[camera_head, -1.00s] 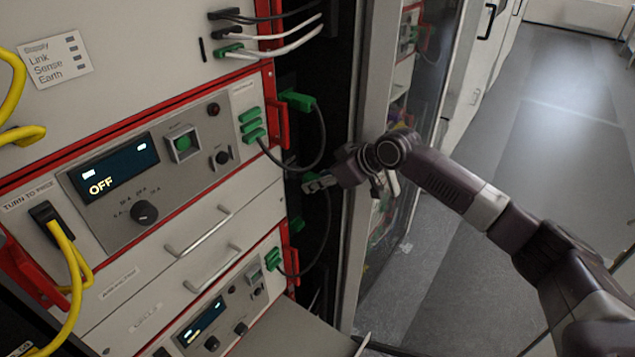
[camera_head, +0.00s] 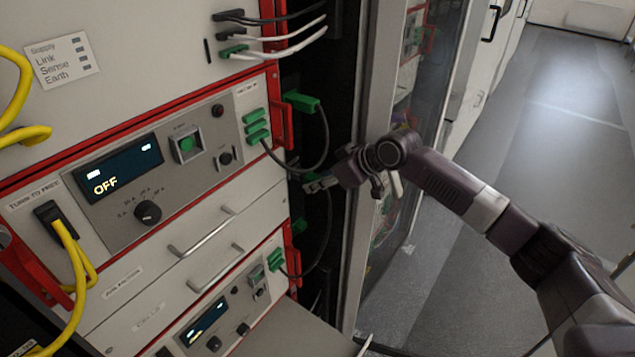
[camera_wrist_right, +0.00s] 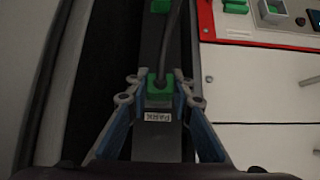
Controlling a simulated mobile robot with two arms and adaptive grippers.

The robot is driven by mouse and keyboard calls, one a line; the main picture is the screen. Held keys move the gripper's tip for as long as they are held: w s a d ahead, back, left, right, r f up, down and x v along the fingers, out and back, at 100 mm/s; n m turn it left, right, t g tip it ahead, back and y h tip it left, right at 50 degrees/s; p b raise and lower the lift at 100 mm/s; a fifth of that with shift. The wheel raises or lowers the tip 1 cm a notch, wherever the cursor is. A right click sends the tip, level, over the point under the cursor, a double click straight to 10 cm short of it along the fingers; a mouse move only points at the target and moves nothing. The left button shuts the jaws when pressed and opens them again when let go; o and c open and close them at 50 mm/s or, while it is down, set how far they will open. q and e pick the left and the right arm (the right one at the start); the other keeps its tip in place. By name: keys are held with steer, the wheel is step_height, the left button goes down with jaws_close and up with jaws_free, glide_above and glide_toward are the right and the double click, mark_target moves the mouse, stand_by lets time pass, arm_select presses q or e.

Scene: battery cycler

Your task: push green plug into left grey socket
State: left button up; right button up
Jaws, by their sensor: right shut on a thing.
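My right gripper (camera_head: 312,185) is at the dark gap right of the red-framed rack unit. In the right wrist view its fingertips (camera_wrist_right: 160,85) are shut on a green plug (camera_wrist_right: 159,83) with a dark cable. The plug sits over a dark grey upright strip, just above a small white label that looks like "PARK", upside down. In the head view the plug (camera_head: 308,178) is mostly hidden by the fingers. I cannot tell whether it is still seated in the strip. I cannot make out the left grey socket. My left gripper is not in view.
Another green plug (camera_head: 302,102) with a looped cable sticks out above my gripper. A glass-doored cabinet (camera_head: 385,75) stands close on the right. Open floor (camera_head: 560,130) lies beyond.

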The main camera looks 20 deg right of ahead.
stand_by(0.3)
steer(key=shift+w+a, duration=0.45)
steer(key=shift+w, duration=0.15)
stand_by(0.7)
steer(key=o, duration=0.9)
steer(key=shift+o, duration=0.2)
